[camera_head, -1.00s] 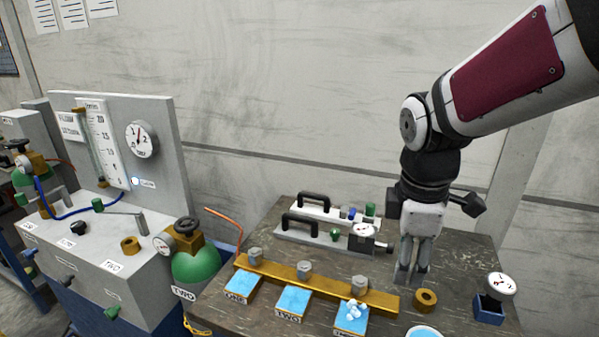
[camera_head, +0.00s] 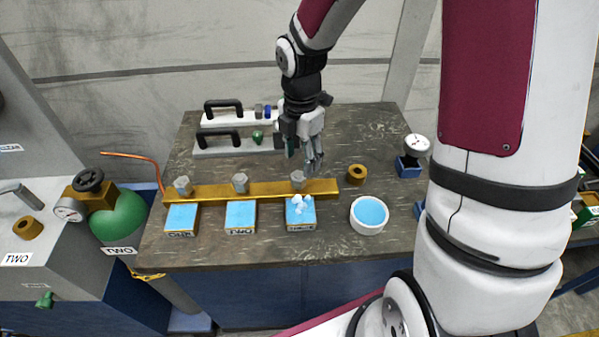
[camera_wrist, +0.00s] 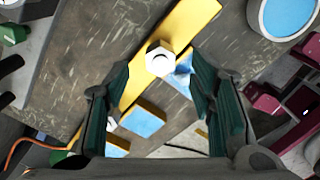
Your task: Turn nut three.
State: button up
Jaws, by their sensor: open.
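A brass bar (camera_head: 255,189) lies along the table with three grey hex nuts on it. The rightmost nut (camera_head: 297,179) stands behind the blue-topped block (camera_head: 301,222) with white foam on it; that block's label is too small to read. The middle nut (camera_head: 240,182) and left nut (camera_head: 183,185) stand behind the other blocks. My gripper (camera_head: 308,160) points down just above and behind the rightmost nut. In the wrist view my gripper (camera_wrist: 162,82) is open and empty, and a pale hex nut (camera_wrist: 160,59) shows between its fingers, apart from them.
A bowl of blue liquid (camera_head: 369,214), a brass ring (camera_head: 357,174) and a gauge on a blue base (camera_head: 417,146) stand to the right. Two black-handled plates (camera_head: 222,146) lie behind the bar. A green cylinder (camera_head: 121,218) stands left of the table.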

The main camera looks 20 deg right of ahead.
aim_at(301, 174)
notch_tip(301, 174, down, 6)
jog(key=shift+f, duration=0.15)
dwell(0.3)
jog(key=c, duration=1.2)
